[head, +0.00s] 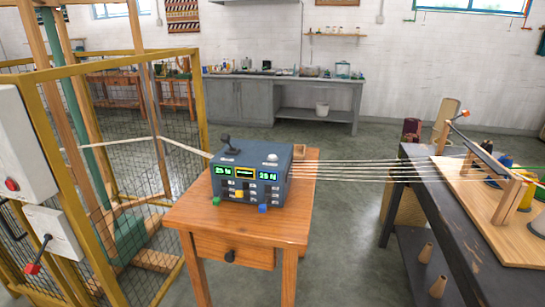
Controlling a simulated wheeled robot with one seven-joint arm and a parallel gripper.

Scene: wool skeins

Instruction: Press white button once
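A dark blue-grey control box (284,195) stands on a small wooden table. A white rounded button (272,157) sits on the right of its top face, and a black joystick (229,146) stands at its left. A green knob (216,201), a yellow one (239,194) and a blue one (263,208) show at the front. Whether the white button is pressed in is too small to tell. My gripper is not in view.
The wooden table (196,215) has a little bare top around the box. Taut yarns (350,170) run right from the box to a dark workbench (425,205). A yellow-framed mesh cage (60,80) stands close at left. Grey floor is open behind.

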